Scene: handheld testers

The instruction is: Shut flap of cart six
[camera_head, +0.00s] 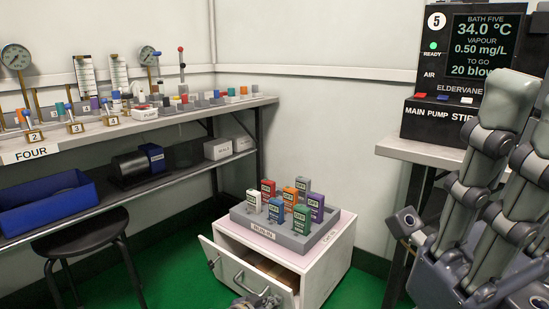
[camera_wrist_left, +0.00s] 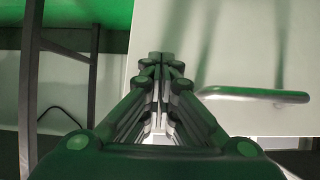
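A low white cart (camera_head: 327,265) with a pinkish top stands on the green floor in the head view; its label is too small to read. Its front flap (camera_head: 228,266) stands ajar, leaning out from the body, with a gap above it showing the inside. A metal handle (camera_head: 250,285) is on the flap. In the left wrist view a pale panel (camera_wrist_left: 225,45) with a bar handle (camera_wrist_left: 255,94) is behind and right of my left gripper (camera_wrist_left: 160,55), whose fingertips are together with nothing visible between them. My right gripper (camera_head: 520,120) is raised close to the head camera, its opening unclear.
A grey tray (camera_head: 262,232) of coloured testers sits on the cart. A black stool (camera_head: 82,236) and a shelved bench (camera_head: 110,130) stand at left. A side table (camera_head: 420,152) with a display unit is at right. Green floor is free around the cart.

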